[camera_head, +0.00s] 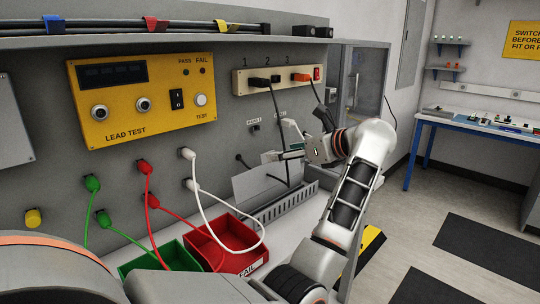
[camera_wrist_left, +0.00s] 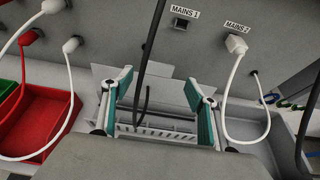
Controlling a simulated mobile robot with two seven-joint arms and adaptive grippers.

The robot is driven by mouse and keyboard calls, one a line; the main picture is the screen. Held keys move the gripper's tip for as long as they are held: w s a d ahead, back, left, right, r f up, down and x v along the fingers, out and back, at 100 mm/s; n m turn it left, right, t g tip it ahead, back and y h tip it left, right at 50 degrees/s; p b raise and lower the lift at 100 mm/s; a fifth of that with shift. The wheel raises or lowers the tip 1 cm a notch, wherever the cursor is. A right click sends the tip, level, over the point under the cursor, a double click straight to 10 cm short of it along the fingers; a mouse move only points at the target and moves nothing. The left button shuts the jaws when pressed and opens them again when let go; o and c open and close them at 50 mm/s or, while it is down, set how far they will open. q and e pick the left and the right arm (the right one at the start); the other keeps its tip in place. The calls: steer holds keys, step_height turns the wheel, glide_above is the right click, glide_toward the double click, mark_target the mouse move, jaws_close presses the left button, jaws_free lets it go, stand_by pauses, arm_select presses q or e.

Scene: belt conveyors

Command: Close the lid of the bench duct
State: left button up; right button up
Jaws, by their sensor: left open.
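The bench duct (camera_head: 288,205) is a light grey slotted channel on the bench along the back panel. Its lid (camera_head: 255,184) is a pale plate standing raised at the duct's rear side, so the duct is open. The left wrist view shows the lid (camera_wrist_left: 104,74) behind the slotted duct (camera_wrist_left: 158,131). A black cable (camera_wrist_left: 143,75) hangs in front of the lid and reaches down to the duct. My left gripper (camera_head: 279,142) is above the duct, its teal-padded fingers (camera_wrist_left: 160,84) apart either side of the cable, nothing gripped. Contact with the lid cannot be told. My right gripper is out of view.
A red bin (camera_head: 196,242) and a green bin (camera_head: 128,267) stand left of the duct, with white, red and green leads nearby. A power strip (camera_head: 243,82) with plugs is above. A white plug (camera_wrist_left: 236,44) sits at MAINS 2.

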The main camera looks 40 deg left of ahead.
arm_select(q)
glide_above(271, 177)
step_height(271, 177, down, 2)
steer(key=shift+f, duration=0.25)
steer(key=c, duration=1.6)
